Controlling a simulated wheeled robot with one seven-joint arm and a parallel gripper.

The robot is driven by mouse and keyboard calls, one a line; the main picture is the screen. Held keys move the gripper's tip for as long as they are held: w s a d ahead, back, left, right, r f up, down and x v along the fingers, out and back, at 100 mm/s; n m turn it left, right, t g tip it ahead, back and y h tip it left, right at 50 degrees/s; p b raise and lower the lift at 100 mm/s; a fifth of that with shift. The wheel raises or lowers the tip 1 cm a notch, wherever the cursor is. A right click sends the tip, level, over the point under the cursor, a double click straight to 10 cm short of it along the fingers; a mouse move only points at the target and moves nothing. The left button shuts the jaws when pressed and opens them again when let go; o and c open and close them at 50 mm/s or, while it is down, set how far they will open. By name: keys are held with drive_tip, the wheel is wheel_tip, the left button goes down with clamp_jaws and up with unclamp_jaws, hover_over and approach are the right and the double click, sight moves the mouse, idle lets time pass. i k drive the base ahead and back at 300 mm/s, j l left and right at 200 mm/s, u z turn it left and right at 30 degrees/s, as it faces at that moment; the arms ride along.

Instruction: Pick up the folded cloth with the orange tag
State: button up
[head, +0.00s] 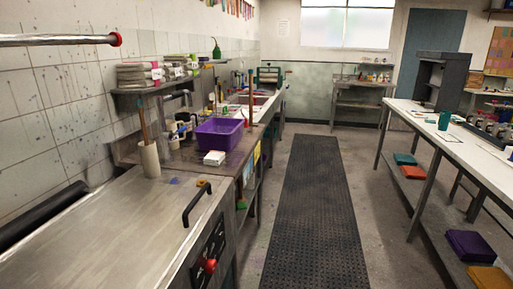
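No orange tag can be made out on any cloth at this size. Flat folded pieces that may be cloth lie on the low shelf under the right table: a teal one (405,159), an orange-red one (413,172), a purple one (469,245) and a yellow one (490,277), cut by the frame's edge. A grey stack (137,76) with pink and white labels sits on the left wall shelf; I cannot tell whether it is cloth. My gripper is not in view.
A dark ribbed mat (315,215) runs along the clear aisle. At left, a metal-topped unit (100,235) with a black handle stands before a counter holding a purple basket (219,138). A white-topped table (460,140) lines the right. A metal bar (55,40) juts in upper left.

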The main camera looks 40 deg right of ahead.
sight(214, 158)
drive_tip(key=i+l+z, duration=0.15)
drive_tip(key=i+z, duration=0.15)
drive_tip(key=z, duration=0.2)
drive_tip(key=i+z, duration=0.25)
drive_tip(key=z, duration=0.25)
drive_tip(key=i+l, duration=0.1)
drive_tip(key=i, duration=0.25)
drive_tip(key=i+l+u, duration=0.1)
drive_tip(key=i, duration=0.25)
drive_tip(key=i+l+u, duration=0.85)
drive_tip(key=u, duration=0.15)
drive_tip(key=i+l+u, duration=0.15)
drive_tip(key=l+u, duration=0.2)
drive_tip(key=l, duration=0.25)
drive_tip(key=i+l+u, duration=0.15)
drive_tip(key=l, duration=0.2)
drive_tip(key=l+u, duration=0.1)
drive_tip(key=l, duration=0.25)
